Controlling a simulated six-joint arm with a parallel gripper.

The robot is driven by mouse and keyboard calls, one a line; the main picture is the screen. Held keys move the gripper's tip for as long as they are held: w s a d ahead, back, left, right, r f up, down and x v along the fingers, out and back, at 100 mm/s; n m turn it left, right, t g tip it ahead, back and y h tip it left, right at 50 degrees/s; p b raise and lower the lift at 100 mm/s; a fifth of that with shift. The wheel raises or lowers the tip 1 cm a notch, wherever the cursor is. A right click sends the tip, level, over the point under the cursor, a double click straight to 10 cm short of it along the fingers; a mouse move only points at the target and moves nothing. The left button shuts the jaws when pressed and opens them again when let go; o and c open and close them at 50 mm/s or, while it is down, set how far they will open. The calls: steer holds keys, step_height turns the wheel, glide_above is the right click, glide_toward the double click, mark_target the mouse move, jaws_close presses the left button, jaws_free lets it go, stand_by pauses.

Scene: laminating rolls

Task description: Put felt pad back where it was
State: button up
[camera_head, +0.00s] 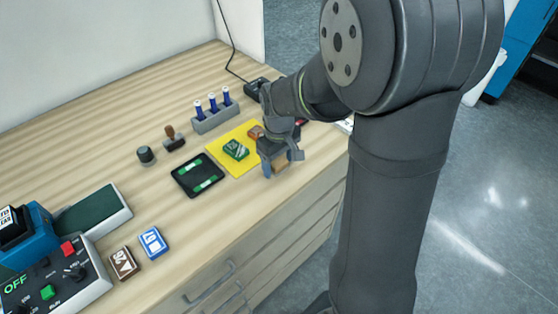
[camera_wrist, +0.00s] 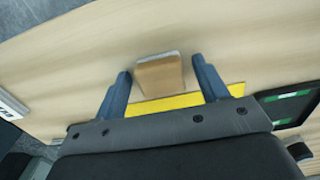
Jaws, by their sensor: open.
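A tan block with a pale grey edge, which looks like the felt pad (camera_wrist: 160,75), lies between my gripper's fingers in the wrist view. In the head view this block (camera_head: 281,165) shows partly behind the fingers, near the table's front edge. My gripper (camera_wrist: 160,68) is open, with a gap on each side of the block. In the head view my gripper (camera_head: 280,164) points down beside the yellow mat (camera_head: 225,141). The mat also shows in the wrist view (camera_wrist: 180,102), close to the block.
A green item (camera_head: 236,149) and a small brown block (camera_head: 256,132) are on the mat. A black tray with green strips (camera_head: 197,175) is to its left.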

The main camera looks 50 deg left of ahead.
mark_target(279, 162)
step_height(279, 162, up, 12)
stand_by(0.4)
step_height(279, 162, down, 13)
steer(key=shift+r, duration=2.35)
steer(key=shift+f, duration=0.1)
